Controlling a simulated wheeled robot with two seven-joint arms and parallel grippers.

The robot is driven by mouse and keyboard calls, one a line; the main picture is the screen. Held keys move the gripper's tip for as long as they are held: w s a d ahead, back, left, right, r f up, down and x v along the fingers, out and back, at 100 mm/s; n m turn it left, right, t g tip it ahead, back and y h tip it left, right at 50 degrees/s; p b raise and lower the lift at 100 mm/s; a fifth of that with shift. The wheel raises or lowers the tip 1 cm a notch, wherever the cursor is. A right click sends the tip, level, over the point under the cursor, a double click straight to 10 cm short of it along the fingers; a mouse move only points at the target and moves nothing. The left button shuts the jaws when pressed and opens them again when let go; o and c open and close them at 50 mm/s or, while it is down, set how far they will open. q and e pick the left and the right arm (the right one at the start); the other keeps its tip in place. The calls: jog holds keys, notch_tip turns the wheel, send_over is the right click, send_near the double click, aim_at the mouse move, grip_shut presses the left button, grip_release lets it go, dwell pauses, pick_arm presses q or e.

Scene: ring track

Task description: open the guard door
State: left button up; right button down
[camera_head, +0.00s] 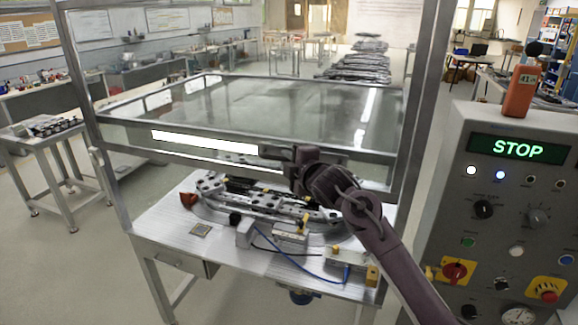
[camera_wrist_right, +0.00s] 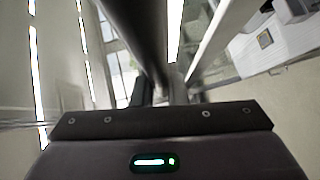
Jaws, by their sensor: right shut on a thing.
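The guard door (camera_head: 250,110) is a clear panel in a grey metal frame on the machine. Its lower rail (camera_head: 180,156) hangs above the table, with an open gap beneath it. My right gripper (camera_head: 297,157) is at the right half of this lower rail, shut on the door's dark handle bar. In the right wrist view the dark bar (camera_wrist_right: 137,35) runs up from between the fingers (camera_wrist_right: 160,92). The fingers partly hide the grip. My left gripper is not in view.
Under the door, the table (camera_head: 165,225) carries a ring track (camera_head: 215,185) and small devices. A control panel (camera_head: 515,200) showing STOP stands at the right, with an orange handset (camera_head: 521,92) on top. A side table (camera_head: 45,140) stands at the left. Metal posts flank the door.

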jog(key=shift+r, duration=0.15)
jog(key=c, duration=1.7)
grip_release()
jog(key=shift+s+d+f, duration=0.1)
jog(key=shift+s+f, duration=0.1)
jog(key=shift+s, duration=0.05)
jog(key=b+v, duration=0.3)
jog(key=v, duration=0.4)
jog(key=shift+s+r, duration=0.15)
